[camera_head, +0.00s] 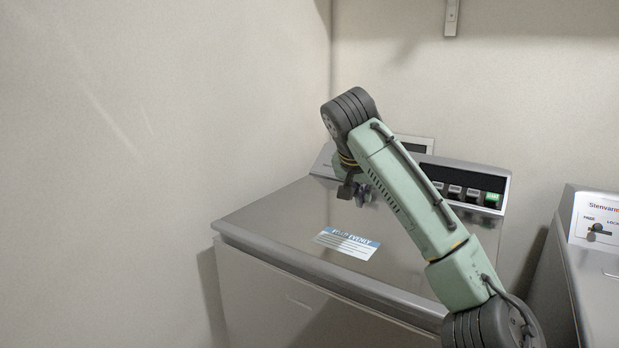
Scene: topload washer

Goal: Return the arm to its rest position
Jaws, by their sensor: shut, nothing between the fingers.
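My green-grey arm rises from the lower right and leans over the topload washer (270,222). My gripper (347,188) shows only as a small dark part below that joint, near the panel's left part. It is shut and holds nothing.
A green button (492,198) is at the right of a row of dark buttons on the panel. A second appliance (597,270) stands at the right. Walls close in at the left and back. A bracket (451,17) is high on the back wall. The air above the lid's left side is free.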

